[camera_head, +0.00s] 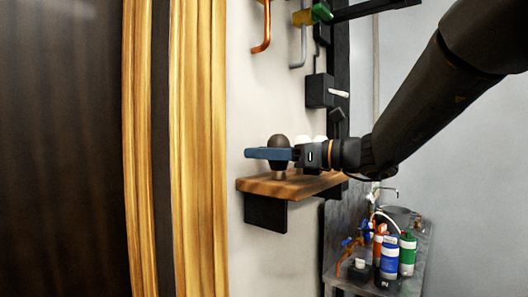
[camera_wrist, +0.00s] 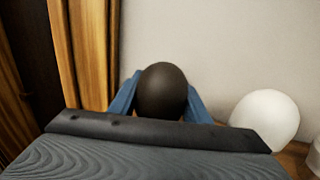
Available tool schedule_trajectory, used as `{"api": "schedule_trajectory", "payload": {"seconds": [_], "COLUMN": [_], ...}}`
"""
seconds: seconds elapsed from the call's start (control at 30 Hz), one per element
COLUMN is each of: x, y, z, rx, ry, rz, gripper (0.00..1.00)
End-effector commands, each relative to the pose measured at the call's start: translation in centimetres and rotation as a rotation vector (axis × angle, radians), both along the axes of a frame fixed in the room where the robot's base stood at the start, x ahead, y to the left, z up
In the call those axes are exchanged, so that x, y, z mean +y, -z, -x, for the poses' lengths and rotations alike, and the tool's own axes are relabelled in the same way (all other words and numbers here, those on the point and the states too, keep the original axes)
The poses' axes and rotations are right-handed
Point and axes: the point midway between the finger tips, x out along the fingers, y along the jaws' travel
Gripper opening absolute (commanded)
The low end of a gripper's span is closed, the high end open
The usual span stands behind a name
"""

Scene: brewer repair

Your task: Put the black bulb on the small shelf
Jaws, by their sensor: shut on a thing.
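The black bulb (camera_head: 278,141) is upright between the blue fingers of my gripper (camera_head: 268,154), with its dark dome above them and its metal base below. In the wrist view the dark dome of the black bulb (camera_wrist: 162,90) sits between the two blue fingers (camera_wrist: 160,100), which are shut on it. The small shelf (camera_head: 280,187) is a wooden board on a black bracket on the wall. The bulb's base is at the shelf's top, over its left part; I cannot tell whether it touches the wood.
White bulbs (camera_head: 303,140) stand on the shelf behind my gripper; one white bulb (camera_wrist: 266,117) shows to the right in the wrist view. A black switch box (camera_head: 320,91) is on the wall above. A metal counter (camera_head: 405,284) with several bottles is lower right.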

Motion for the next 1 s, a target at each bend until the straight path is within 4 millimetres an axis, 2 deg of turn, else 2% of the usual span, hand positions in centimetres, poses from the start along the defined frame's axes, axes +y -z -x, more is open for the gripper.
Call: {"api": "schedule_trajectory", "payload": {"seconds": [0.17, 0.2, 0.3, 0.67, 0.77, 1.0], "x": [0.0, 0.0, 0.0, 0.0, -1.0, -5.4], "y": [0.3, 0.4, 0.3, -0.1, 0.0, 0.1], "z": [0.0, 0.0, 0.0, 0.0, 0.3, 2.3], "rx": [0.000, 0.000, 0.000, 0.000, -0.001, -0.003], "ry": [0.000, 0.000, 0.000, 0.000, 0.003, 0.005], "rz": [0.000, 0.000, 0.000, 0.000, 0.000, 0.001], "gripper": [0.19, 0.46, 0.62, 0.62, 0.62, 0.62]}}
